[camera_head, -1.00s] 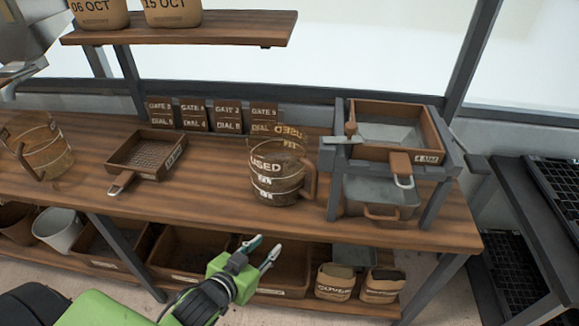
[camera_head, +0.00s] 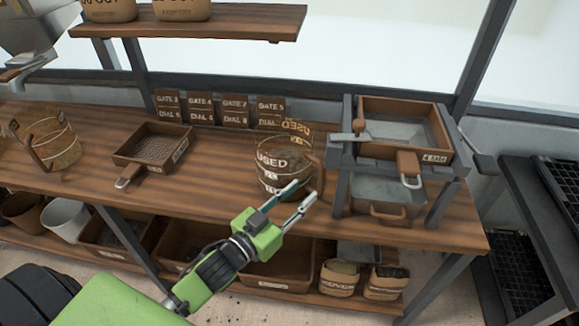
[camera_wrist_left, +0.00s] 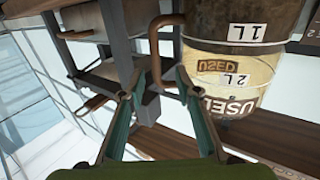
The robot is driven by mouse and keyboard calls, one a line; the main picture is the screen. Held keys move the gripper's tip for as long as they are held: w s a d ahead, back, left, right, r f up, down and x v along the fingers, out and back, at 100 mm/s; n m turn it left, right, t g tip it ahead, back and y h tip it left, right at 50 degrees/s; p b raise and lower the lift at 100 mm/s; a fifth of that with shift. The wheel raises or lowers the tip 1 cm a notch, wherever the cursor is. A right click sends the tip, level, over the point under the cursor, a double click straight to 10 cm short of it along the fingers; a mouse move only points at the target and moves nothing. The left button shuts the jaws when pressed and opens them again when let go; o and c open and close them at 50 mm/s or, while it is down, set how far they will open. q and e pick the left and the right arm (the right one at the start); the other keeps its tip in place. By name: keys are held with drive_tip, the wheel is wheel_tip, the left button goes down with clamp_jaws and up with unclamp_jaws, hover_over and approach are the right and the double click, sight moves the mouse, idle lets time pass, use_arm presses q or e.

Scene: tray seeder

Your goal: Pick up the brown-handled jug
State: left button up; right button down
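A clear jug (camera_head: 280,160) marked USED, with dark contents and a brown handle (camera_head: 318,172) on its right side, stands on the wooden bench. My left gripper (camera_head: 305,191) is open and empty, with its fingertips in front of the jug at the handle side. In the left wrist view the jug (camera_wrist_left: 235,80) fills the upper right, and its brown handle (camera_wrist_left: 154,38) shows just beyond the gap between the open fingers (camera_wrist_left: 157,82). I cannot tell whether they touch it. Another clear jug (camera_head: 62,150) with a brown handle stands at the bench's left. My right gripper is not in view.
A grey metal stand (camera_head: 340,190) with a sieve tray (camera_head: 440,125) stands close to the right of the jug. A mesh sieve (camera_head: 185,140) lies to its left, and dial cards (camera_head: 200,108) stand behind. Bins and bags (camera_head: 340,280) fill the lower shelf.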

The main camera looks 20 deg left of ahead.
sight(319, 179)
use_arm(q)
drive_tip(key=x, duration=0.2)
drive_tip(key=p+x, duration=0.1)
drive_tip(key=x, duration=0.4)
drive_tip(key=shift+w+d+r, duration=0.15)
drive_tip(key=shift+w+d, duration=0.1)
drive_tip(key=shift+d, duration=0.2)
drive_tip(key=shift+w, duration=0.25)
drive_tip(key=shift+s, duration=0.1)
clamp_jaws()
drive_tip(key=shift+r, duration=0.1)
